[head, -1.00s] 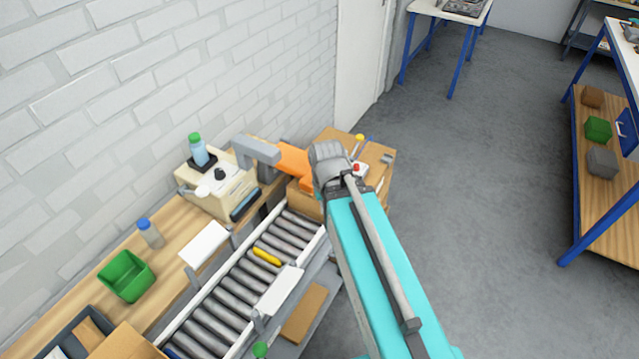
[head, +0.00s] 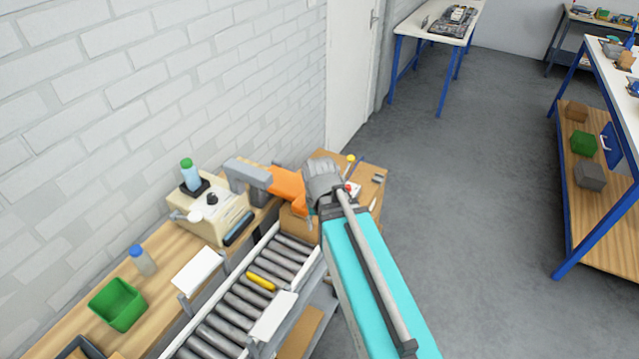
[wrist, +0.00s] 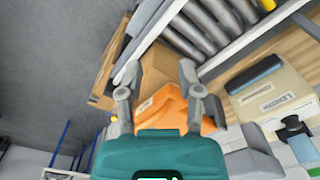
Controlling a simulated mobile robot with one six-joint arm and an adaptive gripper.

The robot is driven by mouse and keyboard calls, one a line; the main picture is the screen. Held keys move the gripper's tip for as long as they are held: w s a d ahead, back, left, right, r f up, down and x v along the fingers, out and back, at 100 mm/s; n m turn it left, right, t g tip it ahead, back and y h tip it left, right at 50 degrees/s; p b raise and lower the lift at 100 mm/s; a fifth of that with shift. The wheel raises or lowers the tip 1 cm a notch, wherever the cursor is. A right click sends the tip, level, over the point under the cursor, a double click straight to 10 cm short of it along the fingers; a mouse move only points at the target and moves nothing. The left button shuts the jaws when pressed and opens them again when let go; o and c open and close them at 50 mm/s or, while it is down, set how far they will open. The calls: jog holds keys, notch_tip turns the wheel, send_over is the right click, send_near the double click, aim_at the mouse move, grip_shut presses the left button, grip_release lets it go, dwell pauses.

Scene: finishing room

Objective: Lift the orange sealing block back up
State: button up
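The orange sealing block (head: 288,187) sits at the end of a grey arm (head: 247,174), over a cardboard box at the far end of the roller conveyor. My gripper (head: 318,178) is just to the right of the block in the head view. In the wrist view, the fingers of my gripper (wrist: 155,82) are spread apart, with part of the orange block (wrist: 160,107) showing between and behind them. The right finger partly covers the block. I cannot tell whether a finger touches it.
The roller conveyor (head: 238,304) carries a yellow item (head: 261,282). A beige machine (head: 207,212) with a bottle stands left of the grey arm, near the brick wall. A green bin (head: 117,304) is on the wooden bench. Open grey floor lies to the right.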

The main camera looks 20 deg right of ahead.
jog(key=w+d+r+m+p, duration=0.4)
jog(key=w+r, duration=0.1)
jog(key=w, duration=0.3)
jog(key=w+d+r+m+t+y+p, duration=0.1)
jog(key=w+d+r+m+p, duration=0.3)
jog(key=w, duration=0.5)
jog(key=shift+d+r+p, duration=0.3)
jog(key=shift+d+r, duration=0.05)
jog(key=shift+d, duration=0.45)
jog(key=shift+f, duration=0.25)
jog(key=f+b, duration=0.4)
jog(key=w+a+f+b, duration=0.1)
jog(key=f+b, duration=0.3)
jog(key=b, duration=0.1)
jog(key=a+f+b, duration=0.1)
jog(key=f+b, duration=0.3)
jog(key=f, duration=0.1)
jog(key=shift+w, duration=0.4)
grip_shut()
